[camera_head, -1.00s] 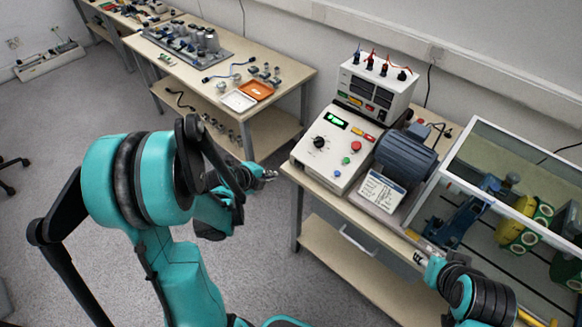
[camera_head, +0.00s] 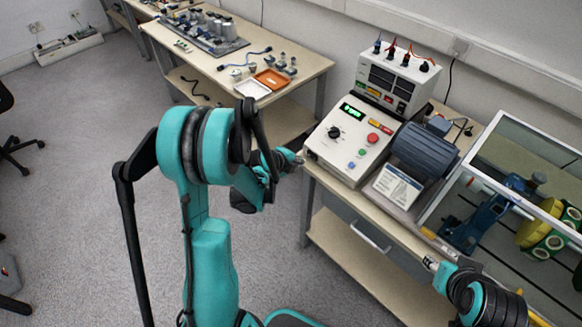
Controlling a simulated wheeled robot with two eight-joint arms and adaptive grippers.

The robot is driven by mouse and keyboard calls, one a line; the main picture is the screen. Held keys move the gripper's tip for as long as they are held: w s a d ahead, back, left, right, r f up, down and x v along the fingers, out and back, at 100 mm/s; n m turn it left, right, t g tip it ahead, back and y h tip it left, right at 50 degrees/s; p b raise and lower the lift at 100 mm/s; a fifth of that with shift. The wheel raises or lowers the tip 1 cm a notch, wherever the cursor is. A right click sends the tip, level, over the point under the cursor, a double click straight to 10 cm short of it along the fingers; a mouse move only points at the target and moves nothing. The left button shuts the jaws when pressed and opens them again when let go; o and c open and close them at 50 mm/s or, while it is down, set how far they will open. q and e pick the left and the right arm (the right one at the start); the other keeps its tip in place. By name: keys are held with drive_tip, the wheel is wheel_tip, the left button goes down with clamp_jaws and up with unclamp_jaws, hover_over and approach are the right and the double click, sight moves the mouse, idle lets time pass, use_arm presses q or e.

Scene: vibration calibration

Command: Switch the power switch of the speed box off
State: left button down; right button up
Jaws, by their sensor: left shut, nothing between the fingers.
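The speed box (camera_head: 343,152) is a white sloped console on the right bench. It has a lit green display (camera_head: 352,111), a black knob (camera_head: 333,132), a red button (camera_head: 372,138), and smaller green and blue buttons. I cannot make out for sure which part is its power switch. My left gripper (camera_head: 297,161) is shut and empty, just off the left front edge of the speed box; I cannot tell whether it touches. My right gripper (camera_head: 430,263) is by the front edge of the bench, too small to read its jaws.
A white power unit (camera_head: 395,82) with leads stands behind the box. A dark motor (camera_head: 424,150) and a label card (camera_head: 397,185) sit right of it. A glass-framed case (camera_head: 505,190) is farther right. Another bench (camera_head: 300,63) holds an orange tray (camera_head: 273,79). Grey floor lies between.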

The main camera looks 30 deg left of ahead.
sight(312, 156)
use_arm(q)
drive_tip(key=shift+w+d+r, duration=0.1)
drive_tip(key=shift+w+d, duration=0.1)
drive_tip(key=shift+w, duration=0.5)
drive_tip(key=shift+w+d, duration=0.15)
drive_tip(key=shift+w, duration=0.55)
